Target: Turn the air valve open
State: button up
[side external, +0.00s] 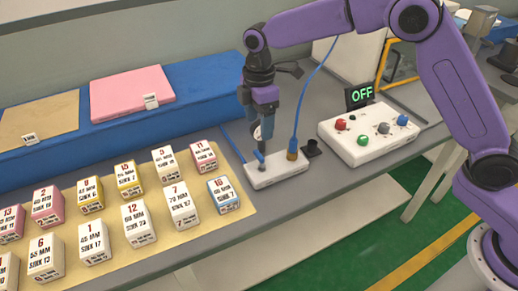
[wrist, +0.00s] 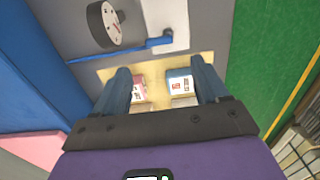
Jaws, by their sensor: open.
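The white air valve block (side external: 278,170) sits on the grey bench in the side view, with a small blue valve handle (side external: 260,157) near its left end. In the wrist view the blue handle (wrist: 146,48) lies crosswise just beyond my fingertips, beside the white block (wrist: 166,18). A round white gauge (wrist: 110,22) stands at its left end. My gripper (side external: 265,130) points down above the block's left part. In the wrist view my gripper (wrist: 160,66) is open, with nothing between its fingers. I cannot tell how far the fingertips are above the handle.
A white control box (side external: 368,135) with coloured knobs and a green OFF display (side external: 360,95) stands to the right. Several numbered boxes (side external: 134,222) stand on a tan mat at the left. A blue hose (side external: 310,85) rises from the block.

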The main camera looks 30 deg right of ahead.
aim_at(259, 154)
notch_tip(259, 154, down, 10)
jog(key=shift+r, duration=0.15)
dwell(0.3)
jog(key=c, duration=1.1)
